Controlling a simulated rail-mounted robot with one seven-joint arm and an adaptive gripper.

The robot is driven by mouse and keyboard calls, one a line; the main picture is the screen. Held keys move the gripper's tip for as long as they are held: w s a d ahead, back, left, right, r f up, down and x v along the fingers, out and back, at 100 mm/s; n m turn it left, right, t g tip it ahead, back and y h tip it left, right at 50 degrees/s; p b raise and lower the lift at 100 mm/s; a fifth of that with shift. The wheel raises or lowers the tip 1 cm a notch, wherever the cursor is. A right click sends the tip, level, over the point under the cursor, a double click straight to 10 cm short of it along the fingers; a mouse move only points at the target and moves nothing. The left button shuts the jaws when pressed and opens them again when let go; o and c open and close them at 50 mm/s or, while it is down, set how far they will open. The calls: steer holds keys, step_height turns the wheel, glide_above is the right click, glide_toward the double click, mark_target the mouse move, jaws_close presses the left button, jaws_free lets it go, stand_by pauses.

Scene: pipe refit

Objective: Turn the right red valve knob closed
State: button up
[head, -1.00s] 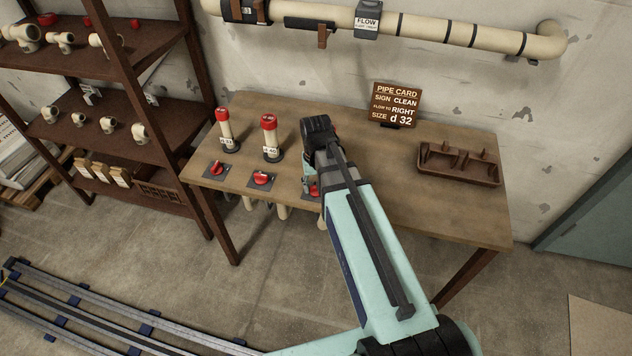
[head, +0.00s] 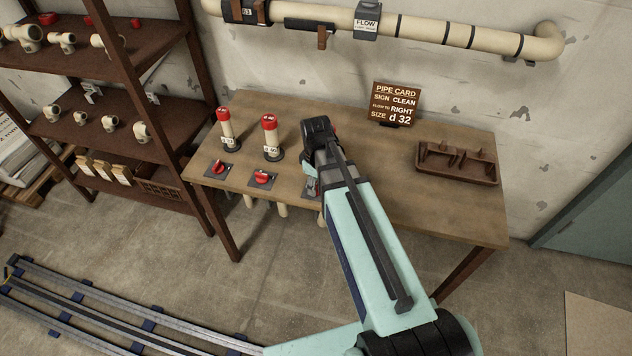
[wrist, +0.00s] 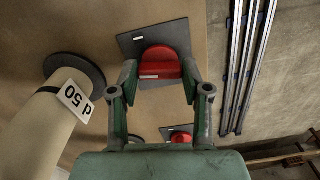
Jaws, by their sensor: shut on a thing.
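The right red valve knob (wrist: 161,63) sits on a dark square plate (wrist: 133,45) at the table edge. In the wrist view my gripper (wrist: 160,72) has one finger on each side of this knob and is shut on it. A white mark shows on the knob's near side. In the head view my gripper (head: 312,186) is at the right end of the knob row, and my wrist and arm hide most of that knob. The middle red knob (head: 262,178) and left red knob (head: 219,168) stand free.
A post tagged d 50 (wrist: 45,120) rises close beside the gripper. Two red-capped posts (head: 226,128) (head: 270,136) stand behind the other knobs. A brown tray (head: 457,177) and the pipe card (head: 396,103) are on the table's right part. Rails (wrist: 247,65) run along the floor.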

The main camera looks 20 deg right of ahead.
steer(key=shift+n, duration=1.2)
steer(key=o, duration=1.2)
steer(key=shift+c, duration=0.2)
steer(key=shift+r, duration=0.1)
step_height(320, 180, up, 12)
